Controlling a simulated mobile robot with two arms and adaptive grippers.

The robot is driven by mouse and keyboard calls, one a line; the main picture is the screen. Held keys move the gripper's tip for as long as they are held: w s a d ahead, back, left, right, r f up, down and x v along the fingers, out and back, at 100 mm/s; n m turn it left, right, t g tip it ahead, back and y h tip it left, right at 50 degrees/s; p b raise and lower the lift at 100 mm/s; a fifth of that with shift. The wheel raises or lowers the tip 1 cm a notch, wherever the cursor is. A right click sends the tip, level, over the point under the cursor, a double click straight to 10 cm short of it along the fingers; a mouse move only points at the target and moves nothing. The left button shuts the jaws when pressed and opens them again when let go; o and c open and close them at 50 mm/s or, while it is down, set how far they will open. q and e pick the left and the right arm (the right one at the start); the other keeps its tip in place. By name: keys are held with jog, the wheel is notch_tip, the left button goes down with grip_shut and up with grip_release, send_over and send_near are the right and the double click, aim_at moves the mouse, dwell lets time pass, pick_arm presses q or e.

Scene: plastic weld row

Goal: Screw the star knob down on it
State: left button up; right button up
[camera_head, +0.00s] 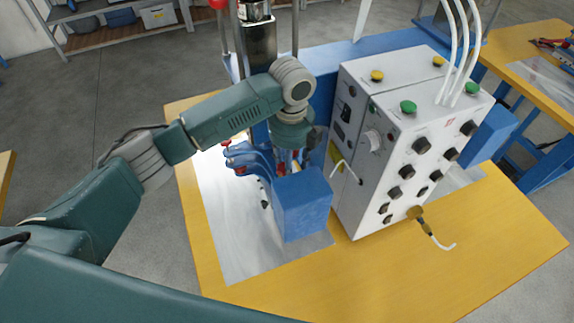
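My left gripper (290,162) comes in from the left and points down over the blue machine's base, just behind a blue block (302,205). Its fingers are small and partly covered, so I cannot tell whether they are open or shut. Red parts show beside them. Small dark pieces (264,204) are on the metal plate left of the block. I cannot make out the star knob for certain; it may be hidden by the gripper or the block. My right gripper is not in view.
A white control box (390,140) with green and yellow buttons and black knobs stands right of the gripper. Blue curved arms (250,157) with red ends sit to its left. Another yellow bench (530,60) stands at the right.

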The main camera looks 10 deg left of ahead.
pick_arm(q)
jog(key=shift+w+a, duration=0.2)
jog(key=shift+a, duration=0.1)
